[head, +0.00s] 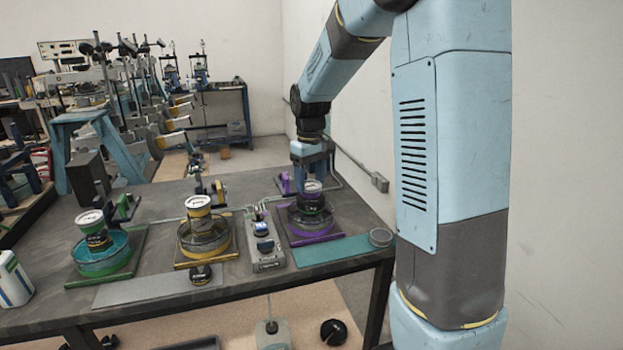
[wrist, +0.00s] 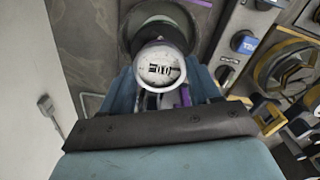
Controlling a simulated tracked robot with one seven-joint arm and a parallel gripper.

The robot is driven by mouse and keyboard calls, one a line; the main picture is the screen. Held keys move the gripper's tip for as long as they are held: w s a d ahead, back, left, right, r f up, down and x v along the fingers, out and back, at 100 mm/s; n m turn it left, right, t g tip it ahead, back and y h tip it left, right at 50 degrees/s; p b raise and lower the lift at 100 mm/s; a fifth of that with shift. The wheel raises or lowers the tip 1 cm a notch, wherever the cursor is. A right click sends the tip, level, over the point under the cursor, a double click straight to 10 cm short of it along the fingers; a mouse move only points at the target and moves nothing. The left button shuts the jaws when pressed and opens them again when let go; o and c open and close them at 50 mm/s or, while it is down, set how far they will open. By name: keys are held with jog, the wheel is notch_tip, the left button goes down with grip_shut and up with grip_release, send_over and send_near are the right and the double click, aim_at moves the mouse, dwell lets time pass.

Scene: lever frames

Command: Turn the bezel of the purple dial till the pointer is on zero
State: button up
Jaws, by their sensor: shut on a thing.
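The purple dial (head: 312,187) has a white round face and a dark body. It stands upright over a round dish on a purple-edged base (head: 318,238) at the right of the bench. My gripper (head: 311,172) reaches down to it from above and is shut on its bezel. In the wrist view the dial face (wrist: 160,66) sits between the blue fingers of my gripper (wrist: 163,80). Dark marks show across the face, but the pointer is too small to tell from them. The lower side of the bezel is partly hidden by my gripper.
A yellow dial (head: 198,203) and a green dial (head: 92,220) stand on similar frames to the left. A grey control box (head: 266,246) stands close beside the purple frame.

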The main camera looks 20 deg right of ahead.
aim_at(310, 184)
jog(key=shift+n, duration=1.2)
jog(key=o, duration=0.8)
jog(key=shift+r, duration=0.15)
notch_tip(310, 184, up, 14)
jog(key=shift+f, duration=0.25)
